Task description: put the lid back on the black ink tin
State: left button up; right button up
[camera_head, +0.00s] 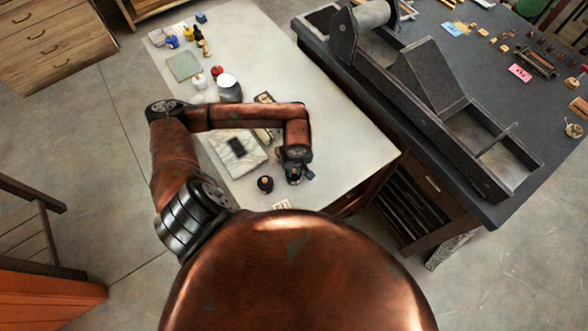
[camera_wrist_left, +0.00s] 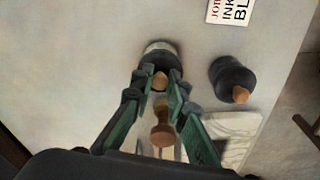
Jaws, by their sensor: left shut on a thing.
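My left gripper (camera_wrist_left: 160,85) is shut, its green fingers on either side of a wooden knob that appears to belong to a black lid (camera_wrist_left: 163,67). A round dark tin with a pale rim (camera_wrist_left: 158,46) shows just past the fingertips, mostly covered by the lid. I cannot tell whether the lid rests on it or hangs just above. In the head view, my left gripper (camera_head: 294,175) points down near the table's front edge, and its grip is hidden there. My right gripper is in neither view.
A dark round pot with a wooden knob (camera_wrist_left: 233,78) stands beside the gripper; it also shows in the head view (camera_head: 265,184). A printed card (camera_wrist_left: 230,10) lies nearby. A wooden handle (camera_wrist_left: 163,130) shows between the fingers.

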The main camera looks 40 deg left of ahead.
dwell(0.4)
pick_arm(q)
jog(key=o, duration=0.9)
jog(key=shift+o, duration=0.8)
jog(key=o, duration=0.4)
jog(key=shift+c, duration=0.2)
jog(key=shift+r, duration=0.1)
jog(key=shift+r+p, duration=1.4)
jog(key=shift+r, duration=2)
jog(key=shift+c, duration=0.6)
